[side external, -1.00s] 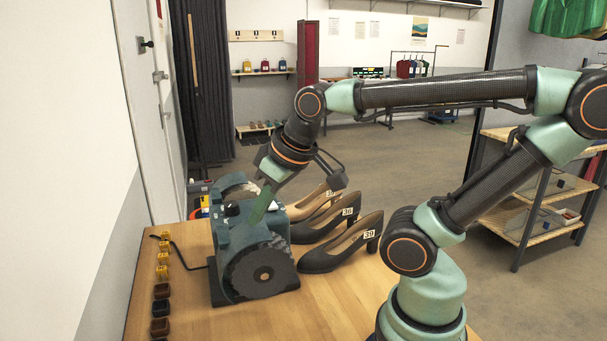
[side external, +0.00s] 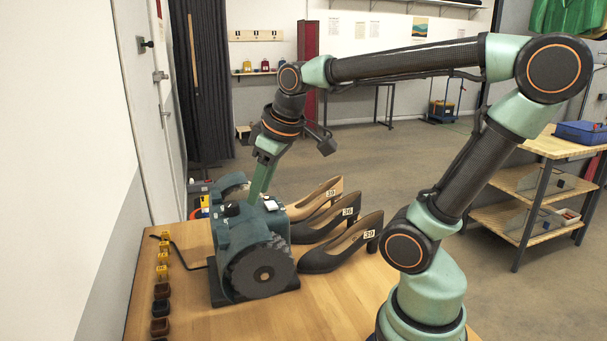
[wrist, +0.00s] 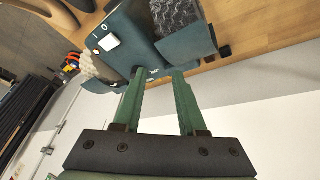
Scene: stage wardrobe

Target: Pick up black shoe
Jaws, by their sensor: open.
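Two black heeled shoes stand side by side on the wooden table.
The machine, with its dark round brush, stands directly left of the shoes. A row of small polish pots (side external: 161,290) lines the table's left edge. A wall (side external: 70,150) rises close on the left. The table right of the nearer shoe is partly clear, up to my base.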

